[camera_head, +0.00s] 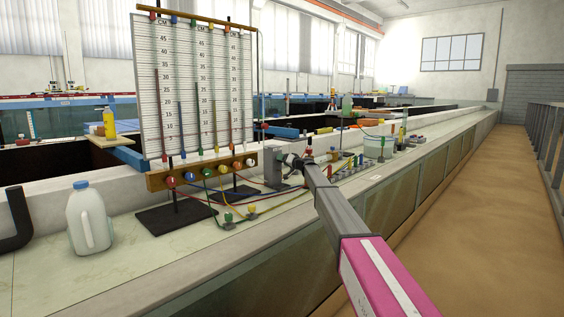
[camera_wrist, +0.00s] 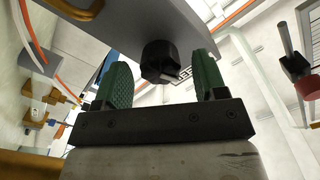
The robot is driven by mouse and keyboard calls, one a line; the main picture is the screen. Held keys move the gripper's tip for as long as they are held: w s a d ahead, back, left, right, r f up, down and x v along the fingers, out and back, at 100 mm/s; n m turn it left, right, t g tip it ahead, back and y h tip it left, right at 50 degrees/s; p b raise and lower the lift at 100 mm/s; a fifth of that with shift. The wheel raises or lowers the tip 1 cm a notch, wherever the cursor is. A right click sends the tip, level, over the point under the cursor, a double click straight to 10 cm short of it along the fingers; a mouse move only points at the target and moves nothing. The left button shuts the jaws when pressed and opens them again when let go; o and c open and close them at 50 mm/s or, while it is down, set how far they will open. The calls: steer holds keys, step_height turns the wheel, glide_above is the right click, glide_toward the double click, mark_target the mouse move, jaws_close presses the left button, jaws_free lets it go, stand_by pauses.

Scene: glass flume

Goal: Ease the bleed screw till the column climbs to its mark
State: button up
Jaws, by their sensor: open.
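The manometer board (camera_head: 150,60) stands left of centre in the head view, with a CM scale and several thin coloured columns; which mark belongs to which column is too small to read. In the wrist view a black faceted knob (camera_wrist: 156,62), likely the bleed screw, sticks out of a grey block (camera_wrist: 130,20). My gripper (camera_wrist: 163,72) is open, its two green fingers on either side of the knob, with a visible gap on each side. In the head view my gripper (camera_head: 293,162) is small and dark beside the grey block (camera_head: 273,167).
A wooden rail (camera_head: 155,182) with several coloured knobs runs under the board. Coloured tubes lie on the bench around small valves (camera_head: 228,218). A white jug (camera_head: 88,220) stands at left. The bench's front left (camera_head: 130,270) is clear.

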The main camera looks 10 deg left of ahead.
steer(key=v, duration=0.9)
stand_by(0.9)
steer(key=x, duration=1)
steer(key=shift+w+a, duration=0.2)
steer(key=c, duration=0.9)
